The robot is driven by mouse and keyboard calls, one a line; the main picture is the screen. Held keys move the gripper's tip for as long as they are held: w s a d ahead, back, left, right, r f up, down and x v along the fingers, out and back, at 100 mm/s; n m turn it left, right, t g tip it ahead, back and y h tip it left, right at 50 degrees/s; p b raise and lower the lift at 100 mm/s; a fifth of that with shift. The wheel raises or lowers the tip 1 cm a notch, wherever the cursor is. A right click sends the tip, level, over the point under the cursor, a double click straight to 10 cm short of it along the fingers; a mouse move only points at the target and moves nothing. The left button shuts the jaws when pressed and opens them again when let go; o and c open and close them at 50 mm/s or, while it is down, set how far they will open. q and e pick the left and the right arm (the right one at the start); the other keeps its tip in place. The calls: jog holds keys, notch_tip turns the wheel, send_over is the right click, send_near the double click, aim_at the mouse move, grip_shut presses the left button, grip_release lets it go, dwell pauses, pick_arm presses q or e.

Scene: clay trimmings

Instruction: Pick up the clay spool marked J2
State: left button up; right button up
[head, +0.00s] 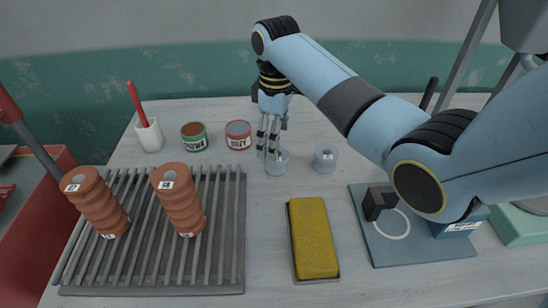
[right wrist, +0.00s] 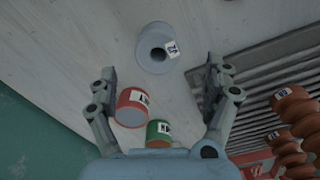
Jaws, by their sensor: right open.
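Two ribbed terracotta clay spools, a left one (head: 96,203) and a right one (head: 181,203), lean on the slatted rack (head: 228,270). Two short pale blue-grey spools stand on the table: one (head: 277,165) below my right gripper (head: 268,150), another (head: 325,158) to its right. All carry small white labels that I cannot read surely, so I cannot tell which is J2. In the right wrist view a pale spool (right wrist: 153,62) with a hollow centre lies beyond and between the open, empty fingers (right wrist: 161,70). My left gripper is out of view.
A red can (head: 238,135), a green can (head: 194,136) and a white cup (head: 149,135) with a red-handled tool stand behind the rack. A yellow sponge (head: 313,240) lies in front. A blue board (head: 400,250) with a black block is at right. A red bin (head: 40,225) is at left.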

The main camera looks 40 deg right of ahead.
jog(key=shift+f, duration=0.45)
notch_tip(320, 180, down, 4)
jog(key=shift+d+f+p, duration=0.15)
jog(key=shift+f+p, duration=0.05)
jog(key=shift+p, duration=0.1)
jog(key=shift+f, duration=0.4)
jog(key=shift+c, duration=1.2)
jog(key=c, duration=1.1)
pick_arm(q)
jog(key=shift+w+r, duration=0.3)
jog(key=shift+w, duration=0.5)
pick_arm(e)
jog(key=shift+c, duration=0.5)
jog(key=shift+w, duration=0.1)
